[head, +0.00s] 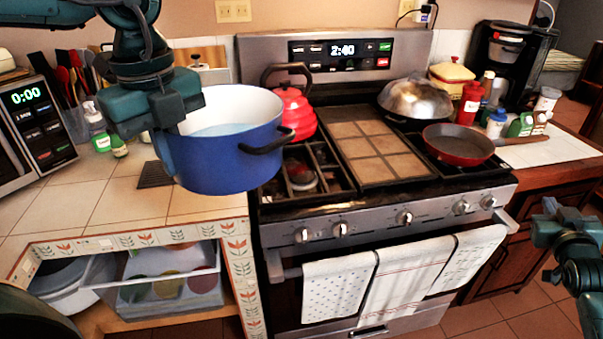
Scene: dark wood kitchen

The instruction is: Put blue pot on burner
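The blue pot (222,165) has a white inside and a dark handle on its right side. It is in the air in front of the stove's left edge, over the counter front. My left gripper (172,125) is at the pot's left rim and appears shut on it; the fingertips are partly hidden. The front left burner (301,178) shows under a dark grate, just right of the pot. My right gripper (548,225) is low at the right edge, away from the stove, and its fingers are not clear.
A red kettle (297,112) stands on the back left burner, close to the pot. A tiled griddle (372,150) covers the stove's middle. A red pan (459,145) and a domed lid (415,98) are on the right. A microwave (38,125) stands at far left.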

